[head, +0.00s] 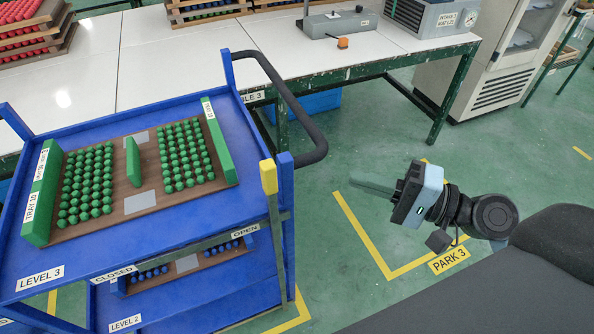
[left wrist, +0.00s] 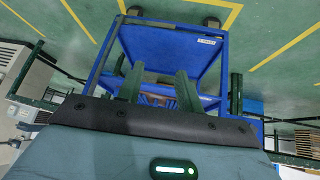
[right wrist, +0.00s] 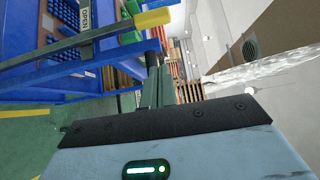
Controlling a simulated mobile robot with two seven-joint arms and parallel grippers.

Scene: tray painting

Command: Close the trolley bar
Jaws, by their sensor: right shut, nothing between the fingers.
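The blue trolley (head: 100,259) stands at the left in the head view. Its grey-green bar (head: 275,240) with a yellow end (head: 268,176) stands upright at the trolley's right front corner, beside the OPEN label (head: 245,231). The CLOSED label (head: 113,273) is further left on the same edge. My right gripper (head: 352,183) is shut and empty, apart from the bar and to its right. In the right wrist view, the yellow end (right wrist: 152,18) is above the shut fingers (right wrist: 156,85). My left gripper (left wrist: 158,80) is open in its wrist view, facing blue trolley parts.
A tray of green pieces (head: 140,203) lies on the top level, and blue pieces show below. A black push handle (head: 290,95) sticks out at the trolley's right. White tables (head: 180,65) stand behind. The floor around the PARK 3 marking (head: 449,259) is clear.

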